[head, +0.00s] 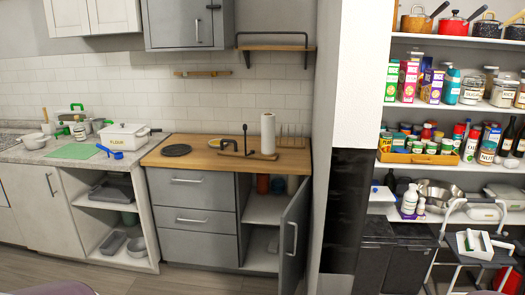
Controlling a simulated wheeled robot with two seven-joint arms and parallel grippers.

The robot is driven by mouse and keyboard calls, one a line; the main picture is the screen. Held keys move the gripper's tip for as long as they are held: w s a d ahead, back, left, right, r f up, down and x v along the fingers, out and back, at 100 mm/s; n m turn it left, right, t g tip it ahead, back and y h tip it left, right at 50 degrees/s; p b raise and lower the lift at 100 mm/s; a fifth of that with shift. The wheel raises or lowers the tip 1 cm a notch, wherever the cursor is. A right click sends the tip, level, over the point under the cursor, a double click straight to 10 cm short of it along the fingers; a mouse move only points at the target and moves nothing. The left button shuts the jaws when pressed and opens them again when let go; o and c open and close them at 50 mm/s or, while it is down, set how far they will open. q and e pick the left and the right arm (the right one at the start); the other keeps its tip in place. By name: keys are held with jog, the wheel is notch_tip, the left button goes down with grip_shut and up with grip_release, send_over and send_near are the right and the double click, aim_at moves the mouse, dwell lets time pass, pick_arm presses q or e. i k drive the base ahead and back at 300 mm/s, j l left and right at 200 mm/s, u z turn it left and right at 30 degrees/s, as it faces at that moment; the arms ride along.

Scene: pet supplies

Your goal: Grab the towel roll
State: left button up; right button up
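The white towel roll (268,133) stands upright toward the right end of the wooden countertop (205,156). It appears to stand on a wooden base (262,155), beside a thin dark upright post. Neither of my grippers shows in the head view, and nothing is touching the roll.
Below the roll, a grey cabinet door (293,235) hangs open toward me. A wall shelf (275,47) hangs above. Floor (200,280) in front is clear.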

aim_at(268, 122)
jog(key=i+j+u, duration=0.4)
jog(key=i+u, duration=0.35)
jog(key=i, duration=0.15)
jog(key=i+u, duration=0.4)
jog(key=i+j, duration=0.05)
